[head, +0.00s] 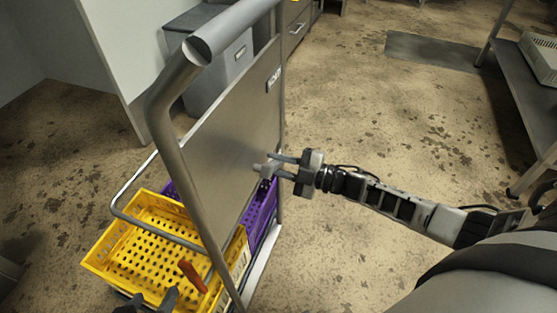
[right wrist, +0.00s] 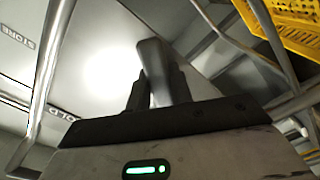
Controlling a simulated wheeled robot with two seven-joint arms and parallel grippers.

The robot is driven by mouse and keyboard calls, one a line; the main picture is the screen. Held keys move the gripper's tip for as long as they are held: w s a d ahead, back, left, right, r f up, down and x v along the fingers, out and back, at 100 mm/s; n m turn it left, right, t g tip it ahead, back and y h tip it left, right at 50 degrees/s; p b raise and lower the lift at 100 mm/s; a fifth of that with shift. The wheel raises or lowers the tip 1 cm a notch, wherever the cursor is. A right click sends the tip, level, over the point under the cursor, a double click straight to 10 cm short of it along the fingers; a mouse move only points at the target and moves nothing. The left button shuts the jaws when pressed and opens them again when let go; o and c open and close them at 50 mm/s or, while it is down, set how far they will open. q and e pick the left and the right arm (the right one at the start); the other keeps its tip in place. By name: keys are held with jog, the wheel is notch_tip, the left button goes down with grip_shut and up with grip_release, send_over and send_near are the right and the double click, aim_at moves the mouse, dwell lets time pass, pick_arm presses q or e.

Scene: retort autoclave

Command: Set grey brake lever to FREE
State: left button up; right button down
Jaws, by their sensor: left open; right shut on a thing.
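The grey lever (head: 261,168) sticks out from the metal plate of the cart, near the plate's lower right edge. My right gripper (head: 276,167) comes in from the right and is shut on it. In the right wrist view the grey lever (right wrist: 154,62) stands between the two dark fingers (right wrist: 157,90). Its pivot and any FREE marking cannot be made out. My left gripper (head: 150,302) shows only as dark fingertips at the bottom edge, apart from each other, over the yellow crate.
The cart has a thick tubular handle (head: 161,104). A yellow crate (head: 125,228) and a purple crate (head: 262,212) sit low on it. An orange piece (head: 192,275) shows by the yellow crate. A grey bin (head: 228,70) stands behind. The floor right of the cart is clear.

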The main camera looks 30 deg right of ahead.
pick_arm(q)
jog(key=shift+r, duration=0.15)
pick_arm(e)
jog(key=shift+s, duration=0.1)
jog(key=c, duration=1.2)
grip_release()
jog(key=shift+a+f, duration=0.1)
jog(key=shift+c, duration=0.2)
jog(key=shift+s+d, duration=0.25)
jog(key=shift+d, duration=0.1)
pick_arm(q)
jog(key=r, duration=0.1)
jog(key=r+p, duration=0.1)
jog(key=shift+a+r+t, duration=0.3)
jog(key=shift+a+t, duration=0.05)
jog(key=shift+t, duration=0.05)
pick_arm(e)
jog(key=v, duration=1.5)
pick_arm(q)
jog(key=shift+s+f, duration=0.15)
jog(key=shift+f, duration=0.05)
